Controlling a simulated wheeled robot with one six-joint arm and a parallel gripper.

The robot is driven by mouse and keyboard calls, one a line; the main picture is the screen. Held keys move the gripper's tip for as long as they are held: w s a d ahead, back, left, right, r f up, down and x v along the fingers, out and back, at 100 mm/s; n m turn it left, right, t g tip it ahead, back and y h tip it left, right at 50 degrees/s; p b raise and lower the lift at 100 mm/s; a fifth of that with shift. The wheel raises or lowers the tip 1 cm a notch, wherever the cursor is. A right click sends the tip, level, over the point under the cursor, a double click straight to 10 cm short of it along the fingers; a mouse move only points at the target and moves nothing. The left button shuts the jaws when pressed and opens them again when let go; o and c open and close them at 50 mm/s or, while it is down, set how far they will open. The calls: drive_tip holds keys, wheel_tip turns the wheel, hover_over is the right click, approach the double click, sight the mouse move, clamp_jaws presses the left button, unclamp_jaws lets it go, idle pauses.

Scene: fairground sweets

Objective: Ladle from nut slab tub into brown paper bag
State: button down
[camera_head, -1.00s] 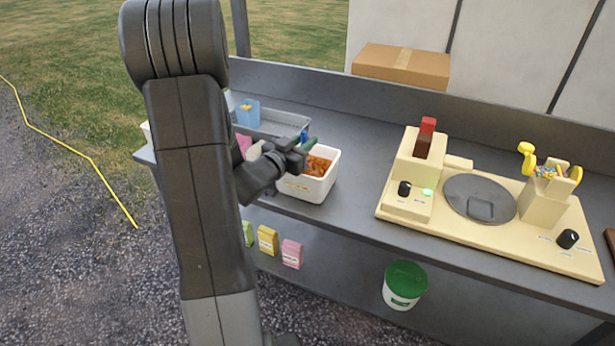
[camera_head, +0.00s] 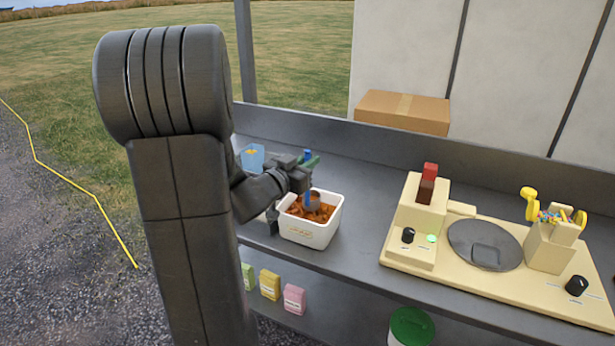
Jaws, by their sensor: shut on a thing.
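The white nut slab tub (camera_head: 308,236) stands on the counter in the middle of the view, with brown-orange pieces (camera_head: 322,213) inside. My gripper (camera_head: 305,178) is above the tub's back left part. It is shut on a ladle, whose green handle end (camera_head: 310,162) shows above the jaws. The blue ladle bowl (camera_head: 312,200) is down at the level of the pieces; I cannot tell how much it holds. I cannot make out the brown paper bag; my arm covers the counter to the left of the tub.
A light blue container (camera_head: 252,157) stands behind my arm. A cream machine (camera_head: 480,255) with a round grey plate fills the right of the counter. A cardboard box (camera_head: 403,112) is at the back. Small packets (camera_head: 270,284) and a green-lidded bucket (camera_head: 411,327) are below. Counter behind the tub is clear.

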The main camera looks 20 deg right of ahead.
wheel_tip(320, 180, up, 7)
drive_tip(key=p, duration=0.4)
drive_tip(key=shift+p, duration=0.4)
drive_tip(key=shift+f, duration=0.1)
drive_tip(key=shift+w, duration=0.1)
